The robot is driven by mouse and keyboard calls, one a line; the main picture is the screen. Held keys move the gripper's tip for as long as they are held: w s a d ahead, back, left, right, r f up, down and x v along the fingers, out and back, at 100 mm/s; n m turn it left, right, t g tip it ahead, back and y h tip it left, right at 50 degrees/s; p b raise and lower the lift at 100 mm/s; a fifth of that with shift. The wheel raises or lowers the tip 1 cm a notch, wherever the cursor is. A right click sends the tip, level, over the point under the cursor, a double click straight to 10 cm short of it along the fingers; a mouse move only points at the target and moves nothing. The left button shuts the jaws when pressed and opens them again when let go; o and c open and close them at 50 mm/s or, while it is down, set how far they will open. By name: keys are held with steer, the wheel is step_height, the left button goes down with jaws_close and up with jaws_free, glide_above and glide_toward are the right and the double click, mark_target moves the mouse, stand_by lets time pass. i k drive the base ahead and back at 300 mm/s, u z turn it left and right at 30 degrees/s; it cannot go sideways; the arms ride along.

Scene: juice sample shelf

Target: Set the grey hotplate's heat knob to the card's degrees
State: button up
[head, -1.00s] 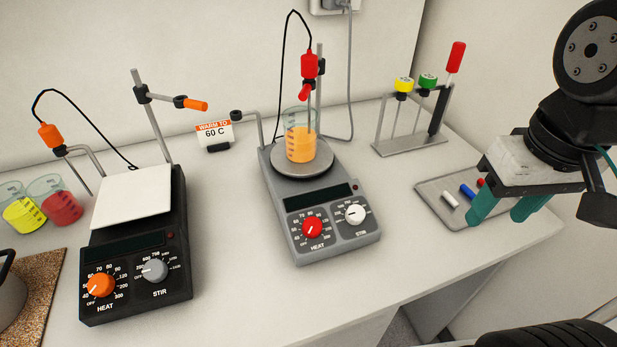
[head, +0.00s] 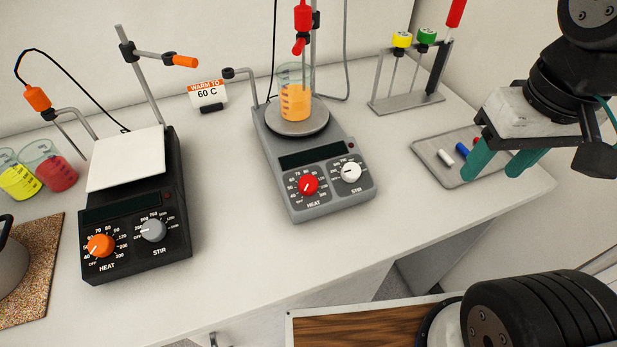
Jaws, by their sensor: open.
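The grey hotplate (head: 270,155) stands in the middle of the bench. Its red heat knob (head: 308,184) is on the left of the front panel, with a dial of small numbers around it; its exact setting is too small to read. A white stir knob (head: 351,172) sits to its right. A beaker of orange liquid (head: 296,100) stands on its round plate. The card (head: 207,95) behind and left of it reads "WARM TO 60 C". My gripper (head: 495,165), with teal fingers, is open and empty over the right end of the bench, well right of the knob.
A black hotplate (head: 180,210) with an orange knob (head: 100,246) stands at left. A tray (head: 437,172) with small coloured bars lies by my gripper. A rack (head: 405,103) with yellow and green tops stands behind. Bench in front of the grey hotplate is clear.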

mark_target(307, 184)
steer(key=z, duration=0.15)
steer(key=k, duration=0.9)
steer(key=u, duration=0.2)
steer(key=i, duration=0.5)
steer(key=z, duration=0.05)
